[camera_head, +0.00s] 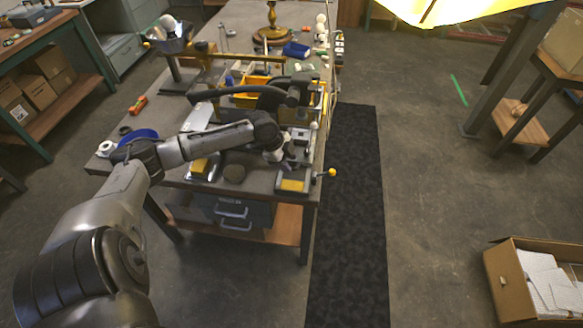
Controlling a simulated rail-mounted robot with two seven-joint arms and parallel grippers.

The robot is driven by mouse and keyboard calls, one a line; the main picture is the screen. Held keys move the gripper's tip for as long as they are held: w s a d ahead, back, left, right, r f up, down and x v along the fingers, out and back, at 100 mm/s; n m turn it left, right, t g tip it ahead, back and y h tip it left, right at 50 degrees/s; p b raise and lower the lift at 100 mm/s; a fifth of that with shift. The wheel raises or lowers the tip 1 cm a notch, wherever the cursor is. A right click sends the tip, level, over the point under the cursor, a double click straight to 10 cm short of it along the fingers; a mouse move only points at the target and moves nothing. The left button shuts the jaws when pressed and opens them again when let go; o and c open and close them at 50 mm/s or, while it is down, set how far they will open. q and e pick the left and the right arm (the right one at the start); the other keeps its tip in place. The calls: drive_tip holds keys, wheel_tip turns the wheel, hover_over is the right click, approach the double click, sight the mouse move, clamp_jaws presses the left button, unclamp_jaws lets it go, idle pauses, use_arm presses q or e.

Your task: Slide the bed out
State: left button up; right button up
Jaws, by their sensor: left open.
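No part on the workbench (262,172) can be told for sure as the bed. A low grey metal piece with a yellow pad (292,184) sits at the bench's near right corner. A yellow ball knob (332,172) sticks out from it past the bench edge. My left arm reaches in over the near part of the bench, and my left gripper (276,156) is above the bench, behind and left of that piece. It is open; its fingers are small and partly merged with the parts behind. My right gripper is not in view.
A black curved arm-like fixture (245,92) and yellow bins (250,98) crowd the bench behind my gripper. A similar yellow-padded piece (200,168) lies to the left. A dark mat (347,220) covers the floor right of the bench. An open carton (505,275) stands at lower right.

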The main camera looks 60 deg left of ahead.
use_arm(q)
drive_tip(key=shift+x, duration=1.55)
drive_tip(key=shift+s, duration=0.1)
clamp_jaws()
